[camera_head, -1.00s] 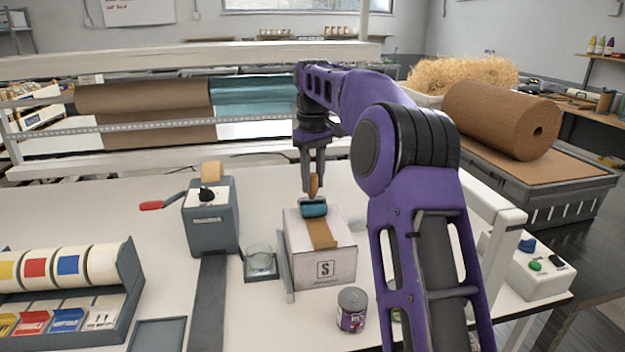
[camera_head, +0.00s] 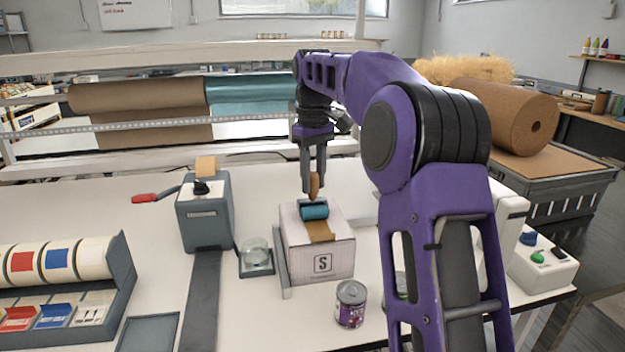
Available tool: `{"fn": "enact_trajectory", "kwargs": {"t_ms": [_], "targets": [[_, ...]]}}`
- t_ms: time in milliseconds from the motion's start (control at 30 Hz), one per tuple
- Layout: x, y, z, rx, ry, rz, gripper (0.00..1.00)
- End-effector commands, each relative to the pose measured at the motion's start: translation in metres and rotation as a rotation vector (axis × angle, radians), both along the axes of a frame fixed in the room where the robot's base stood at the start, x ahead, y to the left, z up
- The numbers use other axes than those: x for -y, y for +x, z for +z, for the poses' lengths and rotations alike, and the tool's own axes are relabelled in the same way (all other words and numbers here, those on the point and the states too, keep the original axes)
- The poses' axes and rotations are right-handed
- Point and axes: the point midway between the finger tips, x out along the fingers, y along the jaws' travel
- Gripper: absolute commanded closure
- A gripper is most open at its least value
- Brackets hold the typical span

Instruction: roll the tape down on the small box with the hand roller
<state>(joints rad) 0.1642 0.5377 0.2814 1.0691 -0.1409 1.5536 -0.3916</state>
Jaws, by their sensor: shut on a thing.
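The small box (camera_head: 303,262) is white with an "S" mark and stands on the table. A strip of brown tape (camera_head: 320,232) runs over its top and a little down the front face. My gripper (camera_head: 313,182) points down above the box, shut on the brown handle of the hand roller (camera_head: 314,211). The roller's teal cylinder is over the tape at the top of the box and appears to touch it. The roller hides the part of the tape behind it.
A grey tape dispenser (camera_head: 206,225) with a red lever stands left of the box. A glass dish (camera_head: 256,256) sits between them. A purple can (camera_head: 350,304) stands in front right of the box. A label rack (camera_head: 122,275) is at the far left.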

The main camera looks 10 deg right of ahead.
Motion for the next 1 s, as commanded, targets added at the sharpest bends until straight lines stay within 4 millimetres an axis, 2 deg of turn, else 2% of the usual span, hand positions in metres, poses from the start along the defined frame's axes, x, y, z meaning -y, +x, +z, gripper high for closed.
{"fn": "enact_trajectory", "kwargs": {"t_ms": [300, 1000], "targets": [[0.000, -0.017, -0.004, 0.002, -0.001, 0.000, 1.00], [0.000, -0.042, -0.001, 0.000, 0.000, -0.001, 1.00]]}}
